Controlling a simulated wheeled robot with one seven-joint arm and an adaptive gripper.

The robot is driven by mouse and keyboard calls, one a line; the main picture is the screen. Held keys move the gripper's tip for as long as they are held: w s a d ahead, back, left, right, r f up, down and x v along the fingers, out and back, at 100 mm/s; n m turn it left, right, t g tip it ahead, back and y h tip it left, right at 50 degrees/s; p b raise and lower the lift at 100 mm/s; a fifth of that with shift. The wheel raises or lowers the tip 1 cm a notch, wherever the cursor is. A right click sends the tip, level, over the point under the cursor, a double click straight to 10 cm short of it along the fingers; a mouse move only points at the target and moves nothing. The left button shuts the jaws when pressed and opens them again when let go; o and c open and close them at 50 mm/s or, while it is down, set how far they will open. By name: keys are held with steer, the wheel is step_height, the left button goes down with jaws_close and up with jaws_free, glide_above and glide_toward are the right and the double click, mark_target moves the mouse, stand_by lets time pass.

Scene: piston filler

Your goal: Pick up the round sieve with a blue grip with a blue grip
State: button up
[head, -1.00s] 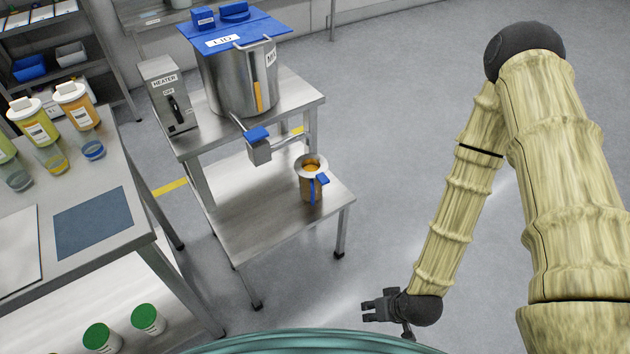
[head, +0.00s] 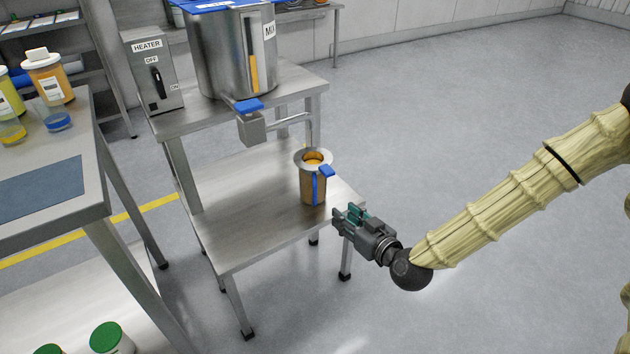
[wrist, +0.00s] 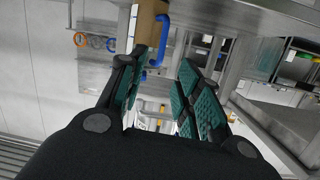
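The round sieve (head: 302,160) appears as a pale wide-rimmed ring on top of a brownish jug (head: 307,190), with its blue grip (head: 326,171) pointing toward the front right. Orange shows inside the ring. The jug stands upright on the low steel table and has a blue handle (head: 316,190). My gripper (head: 346,216) is open and empty, right of and below the jug, by the table's right edge and apart from the sieve. In the wrist view the jug (wrist: 147,28) and its blue handle (wrist: 160,45) show beyond my open fingers (wrist: 160,88); I cannot make out the sieve there.
The low table (head: 240,235) is otherwise bare. Above it, a valve spout (head: 252,128) projects from the mixing pot (head: 228,60), beside a heater box (head: 153,75). A workbench (head: 85,200) stands at left. Open floor lies to the right.

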mark_target(331, 175)
steer(key=w+r+b, duration=0.1)
steer(key=w, duration=0.1)
steer(key=w+a+r+t+b, duration=0.1)
steer(key=w+b, duration=0.1)
steer(key=w, duration=0.1)
steer(key=w+r+t+b, duration=0.1)
steer(key=w, duration=0.2)
steer(key=shift+a+r+n+y, duration=0.2)
steer(key=shift+a+n+y, duration=0.2)
steer(key=shift+r+b+x, duration=0.2)
steer(key=shift+b+x, duration=0.35)
steer(key=shift+x, duration=0.9)
steer(key=shift+r+b+x, duration=0.15)
steer(key=shift+b+x, duration=0.35)
steer(key=shift+x, duration=0.9)
steer(key=shift+d, duration=0.1)
jaws_close()
